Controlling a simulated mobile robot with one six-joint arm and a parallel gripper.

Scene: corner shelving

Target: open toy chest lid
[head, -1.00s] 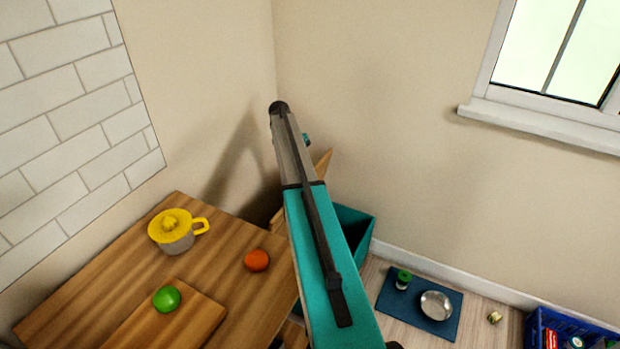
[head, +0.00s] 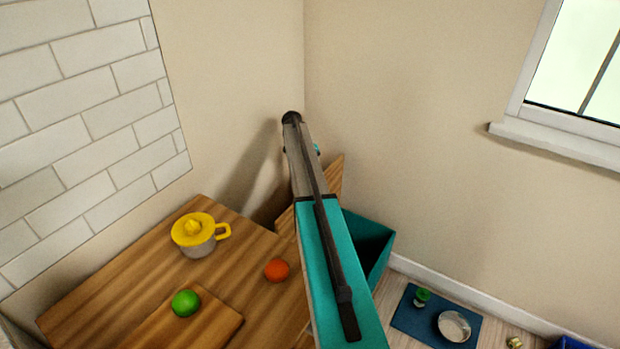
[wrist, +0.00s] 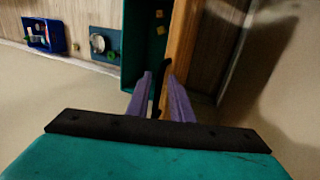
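The toy chest is a teal box (head: 377,238) on the floor behind my arm, with its dark inside showing. Its wooden lid (head: 336,178) stands tilted up at the box's left side, partly hidden by my arm. In the wrist view the teal chest (wrist: 130,60) lies left of the wooden lid (wrist: 181,45), with small yellowish pieces inside. My gripper (wrist: 159,77) has two purple fingers set apart at the lid's edge. A dark curved handle (wrist: 164,72) shows between them, with gaps visible. My arm hides the gripper in the head view.
A wooden table at left (head: 115,262) holds a yellow-topped juicer (head: 197,238), an orange fruit (head: 277,271) and a green fruit (head: 185,303) on a board. A blue mat (head: 412,326) with a metal bowl (head: 454,326) lies right of the chest. Walls meet close behind the arm.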

